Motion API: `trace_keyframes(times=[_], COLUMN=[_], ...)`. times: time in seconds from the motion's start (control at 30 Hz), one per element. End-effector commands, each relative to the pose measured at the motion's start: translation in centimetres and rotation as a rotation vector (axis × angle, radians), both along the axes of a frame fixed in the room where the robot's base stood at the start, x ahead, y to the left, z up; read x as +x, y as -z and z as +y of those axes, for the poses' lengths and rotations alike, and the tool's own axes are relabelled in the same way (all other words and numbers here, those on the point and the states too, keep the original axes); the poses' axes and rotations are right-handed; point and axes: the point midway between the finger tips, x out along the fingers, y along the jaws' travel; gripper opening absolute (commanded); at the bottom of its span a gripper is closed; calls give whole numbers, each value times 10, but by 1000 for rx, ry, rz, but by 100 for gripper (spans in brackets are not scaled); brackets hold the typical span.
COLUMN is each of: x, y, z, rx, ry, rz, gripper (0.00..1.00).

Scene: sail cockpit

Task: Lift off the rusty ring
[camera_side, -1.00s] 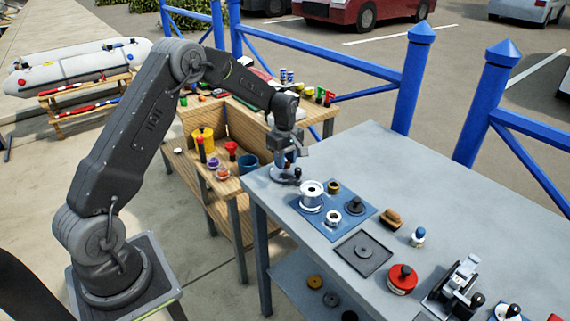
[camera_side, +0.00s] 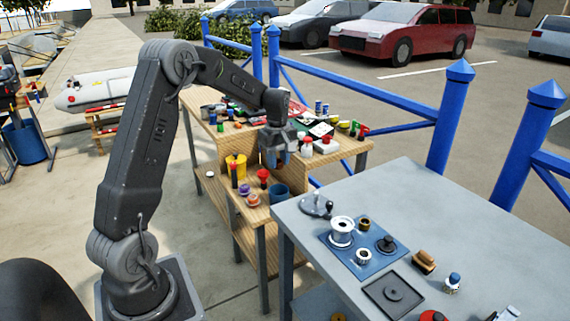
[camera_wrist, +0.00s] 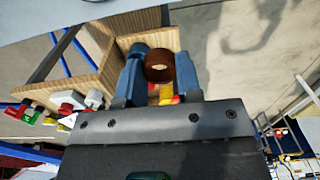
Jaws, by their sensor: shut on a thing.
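The rusty ring (camera_wrist: 158,67) is a brown band between the blue fingers of my gripper (camera_wrist: 158,82) in the wrist view. The gripper is shut on it and holds it in the air. In the side view my gripper (camera_side: 275,160) hangs over the wooden bench (camera_side: 262,212), above and slightly left of a blue cup (camera_side: 279,192). The ring is too small to make out clearly there. A white spool-like drum (camera_side: 342,230) and a round metal part with a black knob (camera_side: 316,205) stand on the grey table (camera_side: 440,215).
A blue mat (camera_side: 350,262) holds the drum and small parts. A dark square tray (camera_side: 376,300), a brush (camera_side: 424,262) and a blue-capped bottle (camera_side: 453,283) are nearby. Blue railings (camera_side: 455,110) run behind.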

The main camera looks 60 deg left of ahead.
Motion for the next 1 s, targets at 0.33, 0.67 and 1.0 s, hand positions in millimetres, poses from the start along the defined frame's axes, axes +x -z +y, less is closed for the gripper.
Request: trace_keyframes(times=[0.33,0.67,1.0], x=[0,1,1], y=[-2,-17,-34], z=[0,0,0], rx=[1,1,1], ry=[-1,-1,-1], rz=[-1,-2,-2], gripper=[9,9,9])
